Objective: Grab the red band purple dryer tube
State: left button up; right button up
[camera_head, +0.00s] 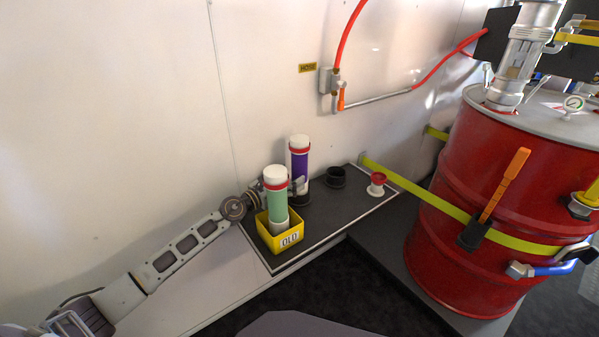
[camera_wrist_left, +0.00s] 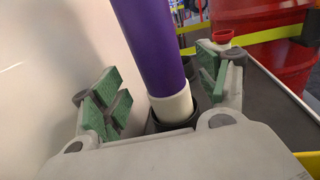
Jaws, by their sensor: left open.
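The purple dryer tube (camera_head: 299,164) has a white cap and a red band near its top, and stands upright on the dark shelf behind the green tube. In the left wrist view the purple tube (camera_wrist_left: 152,48) rises from a black holder, its white lower end seated there. My left gripper (camera_wrist_left: 160,98) is open, with green-padded fingers on either side of the tube, apparently not touching it. In the head view my left gripper (camera_head: 280,190) is largely hidden behind the green tube. My right gripper is in neither view.
A green tube (camera_head: 277,202) with a red band stands in a yellow box (camera_head: 264,234) labelled OLD, close in front of my left gripper. An empty black holder (camera_head: 335,176) and a red-topped white piece (camera_head: 376,184) sit to the right. A red drum (camera_head: 480,200) stands further right.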

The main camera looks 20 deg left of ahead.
aim_at(294, 174)
pick_arm(q)
jog(key=shift+x, duration=1.9)
jog(key=shift+w+d, duration=0.25)
jog(key=shift+w, duration=0.15)
jog(key=shift+r, duration=0.1)
jog(key=c, duration=1.4)
jog(key=shift+r, duration=0.2)
